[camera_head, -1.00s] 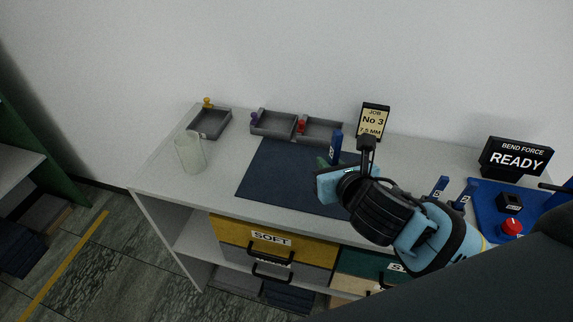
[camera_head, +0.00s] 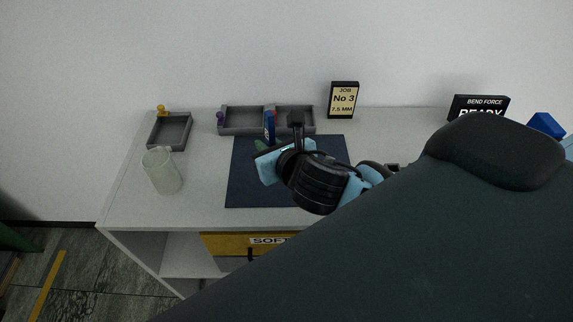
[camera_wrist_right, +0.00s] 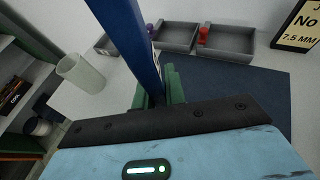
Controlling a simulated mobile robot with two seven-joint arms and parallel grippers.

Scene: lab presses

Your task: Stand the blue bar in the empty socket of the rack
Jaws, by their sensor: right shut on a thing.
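My right gripper (camera_head: 267,146) is shut on the blue bar (camera_head: 269,127), which stands up out of its fingers over the dark mat. In the right wrist view the bar (camera_wrist_right: 128,40) rises between the green fingertips (camera_wrist_right: 158,92) and leans to the left in the picture. Its lower end is hidden by the gripper. I cannot pick out the rack or its empty socket in the current views; a large dark part of me covers the right side of the table. My left gripper is not in view.
A dark blue mat (camera_head: 243,184) lies on the pale table. Grey trays (camera_head: 238,130) with coloured knobs stand behind it, with another tray (camera_head: 170,144) at the left. A clear beaker (camera_head: 161,172) stands front left. A job sign (camera_head: 343,99) and a force display (camera_head: 477,106) stand at the back.

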